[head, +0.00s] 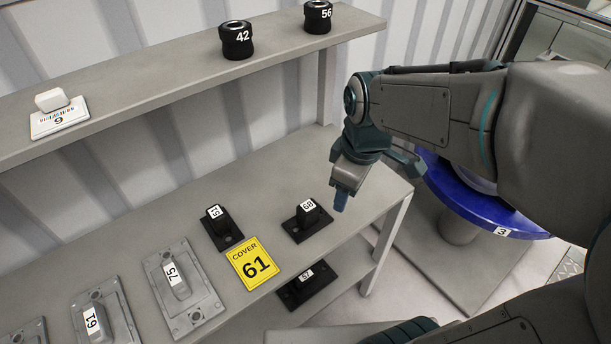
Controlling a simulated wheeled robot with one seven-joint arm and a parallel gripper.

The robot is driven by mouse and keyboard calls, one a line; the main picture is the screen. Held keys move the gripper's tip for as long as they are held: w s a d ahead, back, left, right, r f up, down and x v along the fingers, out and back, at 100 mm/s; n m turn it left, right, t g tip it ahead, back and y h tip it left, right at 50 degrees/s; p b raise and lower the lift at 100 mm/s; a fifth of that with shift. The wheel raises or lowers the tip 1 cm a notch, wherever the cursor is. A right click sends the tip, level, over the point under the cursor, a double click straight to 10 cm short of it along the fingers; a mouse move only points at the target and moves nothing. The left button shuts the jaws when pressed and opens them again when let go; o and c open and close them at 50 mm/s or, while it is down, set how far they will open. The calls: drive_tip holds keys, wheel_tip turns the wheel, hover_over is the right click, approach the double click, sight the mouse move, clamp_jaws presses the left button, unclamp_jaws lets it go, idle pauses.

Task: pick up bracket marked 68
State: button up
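The bracket marked 68 (298,230) is a black flat-based part with a raised block bearing a white label. It lies on the middle grey shelf (270,172), near its right end. My gripper (341,201) is above the shelf, just right of the bracket in the picture and apart from it. Its blue fingertip points down. Only one finger shows clearly, so I cannot tell whether it is open or shut. I see nothing held in it.
Another black bracket (227,236) lies left of it, and one marked 57 (301,291) lies lower. A yellow sign (257,263) and grey cover 75 (188,305) are nearby. The upper shelf (150,88) overhangs behind. A blue round table (480,210) stands right.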

sight(308, 205)
drive_tip(key=w+a+f+n+g, duration=0.15)
drive_tip(key=w+a+n, duration=0.5)
drive_tip(key=n, duration=0.65)
drive_tip(key=shift+h, duration=0.3)
drive_tip(key=f, duration=1.4)
drive_tip(key=shift+s+a, duration=0.25)
drive_tip(key=shift+a, duration=0.15)
clamp_jaws()
